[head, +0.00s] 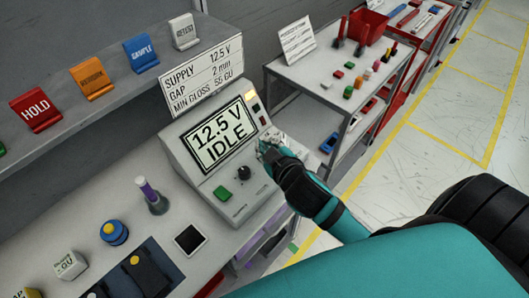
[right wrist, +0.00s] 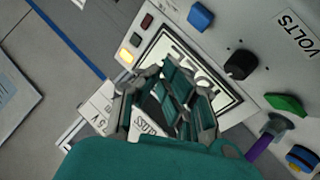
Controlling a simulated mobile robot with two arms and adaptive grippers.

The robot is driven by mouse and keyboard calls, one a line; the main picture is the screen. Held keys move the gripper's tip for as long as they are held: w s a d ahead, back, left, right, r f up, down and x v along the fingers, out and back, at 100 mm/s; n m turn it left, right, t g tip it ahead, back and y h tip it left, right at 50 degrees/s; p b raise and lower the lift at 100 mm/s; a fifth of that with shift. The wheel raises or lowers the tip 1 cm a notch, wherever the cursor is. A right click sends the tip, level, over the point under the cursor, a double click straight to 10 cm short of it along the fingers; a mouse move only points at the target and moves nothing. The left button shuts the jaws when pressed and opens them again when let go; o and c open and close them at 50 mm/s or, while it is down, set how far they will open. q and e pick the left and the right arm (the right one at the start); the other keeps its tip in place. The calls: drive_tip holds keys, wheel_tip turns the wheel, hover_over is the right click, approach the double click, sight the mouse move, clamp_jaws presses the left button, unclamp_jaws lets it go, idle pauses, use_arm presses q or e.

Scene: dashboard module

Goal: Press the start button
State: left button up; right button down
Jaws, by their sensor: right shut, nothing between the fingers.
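The grey power module (head: 185,157) stands on the bench, its screen (head: 220,134) reading "12.5 V IDLE". Its sloped face has a black knob (head: 243,173) and a green button (head: 222,193). In the right wrist view I see the green button (right wrist: 287,104), the knob (right wrist: 240,65) and a blue button (right wrist: 200,17). I cannot read a start label on any of them. My right gripper (head: 265,150) is shut and empty by the module's right edge, apart from the green button. In the right wrist view the gripper (right wrist: 178,108) covers part of the screen. My left gripper is out of view.
A lit amber lamp (right wrist: 126,56) sits beside the screen. A sign (head: 203,78) gives supply, gap and gloss values. A cart (head: 310,75) is behind.

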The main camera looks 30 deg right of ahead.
drive_tip(key=w+a+r+n+t+y, duration=0.2)
drive_tip(key=w+r+n+t, duration=0.1)
drive_tip(key=r, duration=0.3)
drive_tip(key=w+a+r+n+t+y, duration=0.2)
drive_tip(key=w+a+r+n+t, duration=0.15)
drive_tip(key=r, duration=0.25)
drive_tip(key=s+a+r+n+g+y, duration=0.1)
drive_tip(key=a+r+n+g+y, duration=0.25)
drive_tip(key=n+y, duration=0.35)
drive_tip(key=a+r+n+g+y, duration=0.2)
drive_tip(key=a+n+y, duration=0.25)
drive_tip(key=n, duration=0.45)
wheel_tip(320, 180, down, 7)
drive_tip(key=s+d+n+g, duration=0.2)
drive_tip(key=n+g, duration=0.6)
drive_tip(key=d+f+n+g+h, duration=0.1)
drive_tip(key=d+f+h, duration=0.2)
drive_tip(key=d, duration=0.3)
drive_tip(key=w+d+f+n+h, duration=0.1)
drive_tip(key=d+f+h, duration=0.2)
drive_tip(key=d+h, duration=0.2)
drive_tip(key=shift+d+f+g, duration=0.3)
drive_tip(key=shift+d+g, duration=0.1)
drive_tip(key=shift+d, duration=0.7)
